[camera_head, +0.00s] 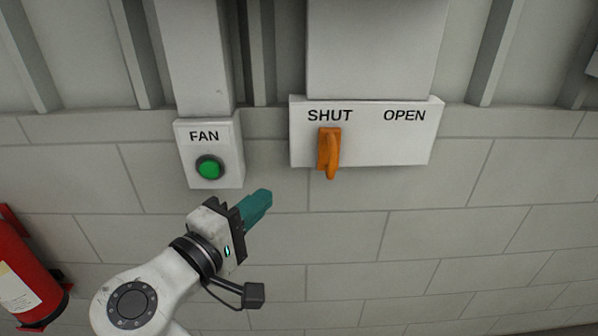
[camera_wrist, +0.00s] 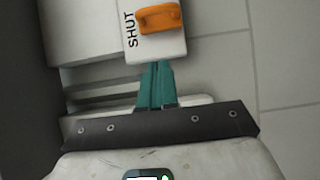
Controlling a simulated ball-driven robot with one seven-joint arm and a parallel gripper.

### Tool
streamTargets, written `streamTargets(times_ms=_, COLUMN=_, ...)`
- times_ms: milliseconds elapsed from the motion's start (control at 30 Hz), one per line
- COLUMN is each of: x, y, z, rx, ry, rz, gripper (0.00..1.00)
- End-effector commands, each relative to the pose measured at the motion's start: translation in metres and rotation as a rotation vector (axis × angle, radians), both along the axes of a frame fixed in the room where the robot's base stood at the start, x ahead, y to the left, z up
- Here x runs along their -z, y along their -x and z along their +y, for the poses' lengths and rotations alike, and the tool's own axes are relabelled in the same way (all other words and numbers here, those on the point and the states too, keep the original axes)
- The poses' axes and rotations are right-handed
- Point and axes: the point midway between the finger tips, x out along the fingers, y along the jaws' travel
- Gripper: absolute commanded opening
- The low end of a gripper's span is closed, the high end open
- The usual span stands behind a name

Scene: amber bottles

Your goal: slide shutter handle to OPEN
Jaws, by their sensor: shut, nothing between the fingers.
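The orange shutter handle (camera_head: 328,152) sits under the word SHUT at the left part of a white panel (camera_head: 375,142) on the wall. The word OPEN is at the panel's right end. The handle also shows at the top of the wrist view (camera_wrist: 159,18), beside the word SHUT. My gripper (camera_head: 265,195) has teal fingers and is shut and empty. It is below and left of the handle, apart from it. In the wrist view the closed fingertips (camera_wrist: 157,65) point toward the panel's edge, short of the handle.
A white FAN box (camera_head: 222,140) with a green button (camera_head: 209,168) is on the wall left of the panel, just above my gripper. A red fire extinguisher (camera_head: 22,270) stands at the far left. The wall below and right of the panel is clear.

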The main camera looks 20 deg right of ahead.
Motion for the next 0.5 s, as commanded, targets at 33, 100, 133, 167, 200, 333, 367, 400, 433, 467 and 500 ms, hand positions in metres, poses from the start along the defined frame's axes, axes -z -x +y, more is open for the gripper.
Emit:
streamTargets(times_ms=33, x=0.000, y=0.000, z=0.000, rx=0.000, ry=0.000, rz=0.000, gripper=0.00)
streamTargets(times_ms=100, x=0.000, y=0.000, z=0.000, rx=0.000, ry=-0.001, rz=0.001, gripper=0.00)
streamTargets(times_ms=133, x=0.000, y=0.000, z=0.000, rx=0.000, ry=-0.001, rz=0.001, gripper=0.00)
streamTargets(times_ms=167, x=0.001, y=0.000, z=0.000, rx=0.000, ry=-0.001, rz=0.001, gripper=0.00)
streamTargets(times_ms=200, x=0.001, y=0.000, z=-0.001, rx=0.000, ry=-0.002, rz=0.000, gripper=0.00)
streamTargets(times_ms=333, x=0.000, y=-0.004, z=-0.006, rx=0.001, ry=-0.002, rz=0.001, gripper=0.00)
streamTargets(times_ms=367, x=0.000, y=-0.006, z=-0.008, rx=0.001, ry=-0.002, rz=0.001, gripper=0.00)
streamTargets(times_ms=400, x=0.000, y=-0.009, z=-0.012, rx=0.002, ry=-0.002, rz=0.002, gripper=0.00)
streamTargets(times_ms=433, x=0.000, y=-0.011, z=-0.016, rx=0.003, ry=-0.002, rz=0.002, gripper=0.00)
streamTargets(times_ms=467, x=0.000, y=-0.014, z=-0.020, rx=0.004, ry=-0.002, rz=0.002, gripper=0.00)
streamTargets(times_ms=500, x=-0.001, y=-0.019, z=-0.026, rx=0.004, ry=-0.002, rz=0.001, gripper=0.00)
